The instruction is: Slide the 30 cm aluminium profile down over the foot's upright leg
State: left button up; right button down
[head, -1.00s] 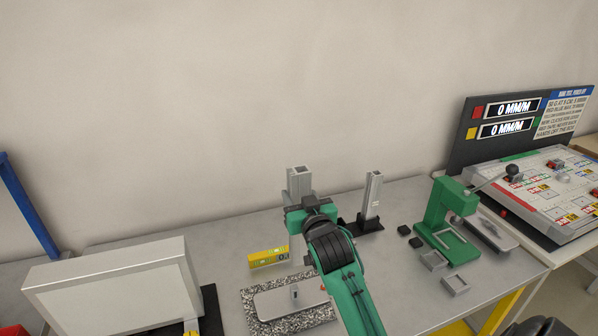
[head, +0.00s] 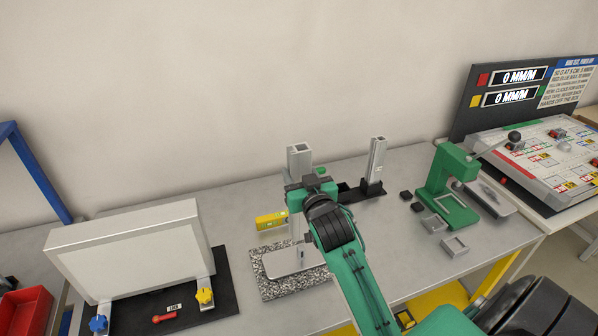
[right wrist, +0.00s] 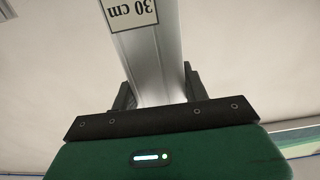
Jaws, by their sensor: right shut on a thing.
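The 30 cm aluminium profile (head: 299,162) stands upright in my right gripper (head: 308,184). In the right wrist view the profile (right wrist: 150,60) lies between the two dark fingers of the gripper (right wrist: 160,92), with its "30 cm" label upside down. The foot is a pale plate (head: 281,264) lying on a speckled slab. A thin upright grey part (head: 296,228) shows below the gripper, above the plate. My arm partly hides this area, so I cannot tell whether the profile is around the leg. My left gripper is not in view.
A speckled slab (head: 275,288) lies under the foot. A yellow level (head: 271,220) is behind it. Another profile (head: 376,160) stands in a black holder (head: 364,191). A green press (head: 445,185) and small trays are right. A grey panel (head: 130,250) stands left on a black mat.

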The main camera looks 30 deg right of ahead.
notch_tip(320, 180, down, 5)
jog(key=b, duration=0.2)
jog(key=shift+r+b, duration=0.15)
jog(key=shift+b, duration=0.15)
jog(key=shift+r+p, duration=0.1)
jog(key=shift+p, duration=0.65)
dwell(1.4)
jog(key=shift+f+b, duration=1.75)
jog(key=shift+f, duration=1.05)
jog(key=c, duration=0.6)
grip_release()
jog(key=shift+c, duration=0.2)
jog(key=shift+f, duration=0.1)
jog(key=b+v, duration=0.4)
jog(key=v, duration=1)
